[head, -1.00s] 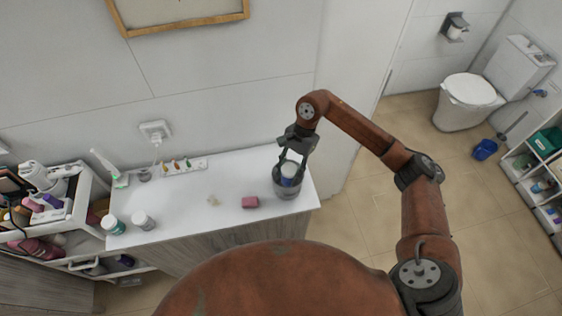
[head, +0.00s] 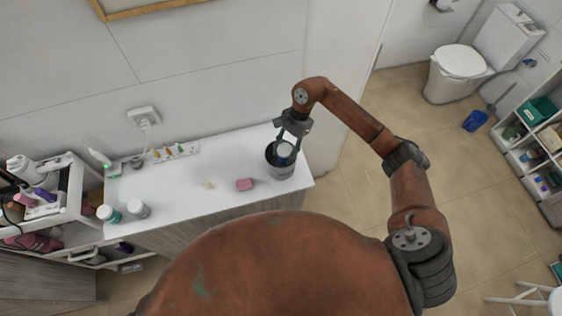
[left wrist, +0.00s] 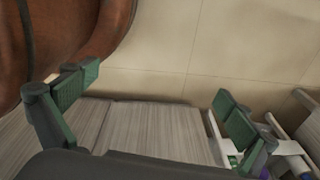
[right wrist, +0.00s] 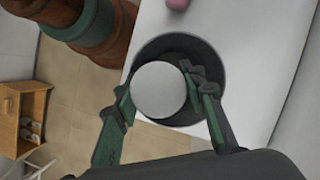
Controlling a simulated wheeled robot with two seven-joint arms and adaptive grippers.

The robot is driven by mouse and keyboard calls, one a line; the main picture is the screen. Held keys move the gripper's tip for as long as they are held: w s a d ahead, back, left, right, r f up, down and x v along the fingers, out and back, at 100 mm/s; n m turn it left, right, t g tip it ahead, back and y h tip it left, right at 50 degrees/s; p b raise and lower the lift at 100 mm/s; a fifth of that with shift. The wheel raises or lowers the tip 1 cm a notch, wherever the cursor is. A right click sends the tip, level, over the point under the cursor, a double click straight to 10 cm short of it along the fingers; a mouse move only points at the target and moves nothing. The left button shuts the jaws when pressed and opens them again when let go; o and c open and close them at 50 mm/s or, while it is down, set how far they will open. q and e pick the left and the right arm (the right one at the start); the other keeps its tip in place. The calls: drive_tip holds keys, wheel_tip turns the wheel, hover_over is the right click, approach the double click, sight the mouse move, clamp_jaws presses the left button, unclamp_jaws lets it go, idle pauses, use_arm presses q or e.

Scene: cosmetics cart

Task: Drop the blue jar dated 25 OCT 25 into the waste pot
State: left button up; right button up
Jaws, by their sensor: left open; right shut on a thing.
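The dark grey waste pot (head: 272,171) stands at the right end of the white counter. My right gripper (head: 291,138) points down at its mouth, shut on the blue jar (head: 284,151). In the right wrist view the jar's pale round top (right wrist: 158,91) sits between the fingers (right wrist: 158,85), against the dark inside of the pot (right wrist: 178,45). I cannot tell whether it touches the pot, and its date is not readable. My left gripper (left wrist: 160,100) is open and empty in the left wrist view, away from the pot; it does not show in the head view.
Two other jars, one teal and white (head: 108,214) and one whitish (head: 138,209), stand at the counter's left end. A pink block (head: 244,184) lies left of the pot. A loaded cart (head: 75,190) adjoins the counter's left. The counter's middle is mostly clear.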

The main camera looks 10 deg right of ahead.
drive_tip(key=o, duration=1.3)
use_arm(q)
drive_tip(key=shift+s+f, duration=0.1)
drive_tip(key=shift+s, duration=0.85)
use_arm(e)
drive_tip(key=shift+r, duration=0.25)
use_arm(q)
drive_tip(key=shift+w, duration=0.2)
use_arm(e)
drive_tip(key=v, duration=1.1)
drive_tip(key=shift+w+r, duration=0.1)
drive_tip(key=shift+r, duration=0.15)
